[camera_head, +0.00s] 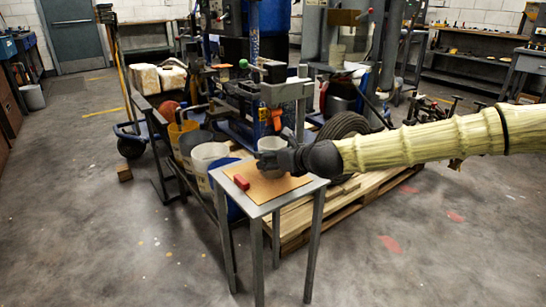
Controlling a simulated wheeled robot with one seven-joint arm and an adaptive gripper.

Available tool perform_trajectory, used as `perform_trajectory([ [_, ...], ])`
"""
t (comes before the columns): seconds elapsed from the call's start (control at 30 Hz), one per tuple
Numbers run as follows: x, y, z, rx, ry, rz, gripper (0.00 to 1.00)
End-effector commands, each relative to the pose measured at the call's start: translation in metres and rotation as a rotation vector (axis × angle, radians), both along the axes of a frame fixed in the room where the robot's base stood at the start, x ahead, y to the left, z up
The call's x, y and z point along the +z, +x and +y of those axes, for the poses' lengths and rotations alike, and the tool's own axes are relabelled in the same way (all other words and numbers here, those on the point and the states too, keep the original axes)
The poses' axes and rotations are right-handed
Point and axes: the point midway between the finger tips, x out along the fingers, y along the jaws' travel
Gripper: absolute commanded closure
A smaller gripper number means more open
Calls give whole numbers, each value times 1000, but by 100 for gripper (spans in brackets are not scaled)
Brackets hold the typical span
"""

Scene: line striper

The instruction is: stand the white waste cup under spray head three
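A small white cup (271,142) is on or just above the brown board on the small grey table, near its back right. An orange spray part (276,119) hangs from a grey bracket (286,92) above and behind the cup. I cannot make out which spray head is number three.
A red block (241,182) lies on the brown board (262,191) near the table's left edge. Several buckets, including a white one (207,157), stand left of the table (273,207). A pallet (300,216) and tyre are behind. The floor in front is clear.

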Motion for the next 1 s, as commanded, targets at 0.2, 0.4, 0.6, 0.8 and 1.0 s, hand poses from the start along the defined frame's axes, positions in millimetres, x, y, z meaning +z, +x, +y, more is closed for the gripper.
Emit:
perform_trajectory([
  [0.2,1,0,0,0,0,0,10],
  [0.4,1,0,0,0,0,0,10],
  [0.6,7,-6,-4,1,1,1,10],
  [0.8,21,-28,-21,-2,2,0,10],
  [1.0,34,-54,-39,-1,2,0,10],
])
